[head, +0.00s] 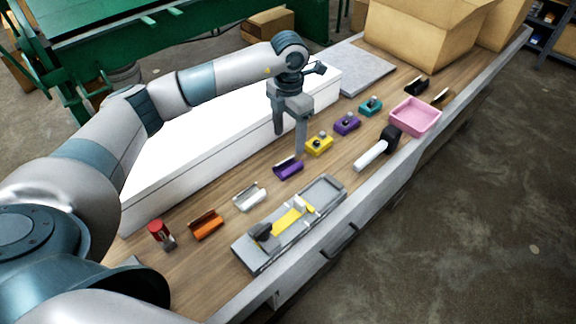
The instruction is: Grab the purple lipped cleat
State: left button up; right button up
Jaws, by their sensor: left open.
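A purple lipped cleat (288,169), a short channel with a raised edge, lies on the wooden bench top in the middle of the head view. Another purple piece (347,124), a block with a dark knob, sits farther back to the right. My left gripper (290,142) points down above and just behind the purple cleat in the picture. Its two fingers are apart with nothing between them. I cannot tell exactly how high the fingertips are. My right gripper is out of view.
A yellow knobbed block (319,144) sits right of the cleat, a silver channel (249,197) and orange channel (206,225) left. A grey fixture (262,253) lies in front. A white box (190,165) runs behind. A pink tray (415,117) stands right.

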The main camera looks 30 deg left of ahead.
pick_arm(q)
jog(key=p, duration=0.2)
send_near(288, 162)
jog(key=s, duration=0.1)
jog(key=s+d, duration=0.1)
jog(key=shift+s+d+f, duration=0.3)
jog(key=shift+f, duration=0.65)
jog(key=shift+f+p, duration=0.65)
jog(key=shift+p, duration=0.15)
notch_tip(288, 162, down, 3)
jog(key=shift+w+a+p, duration=0.1)
jog(key=shift+a+p, duration=0.05)
jog(key=shift+p, duration=0.6)
jog(key=shift+f, duration=0.45)
jog(key=c, duration=1.1)
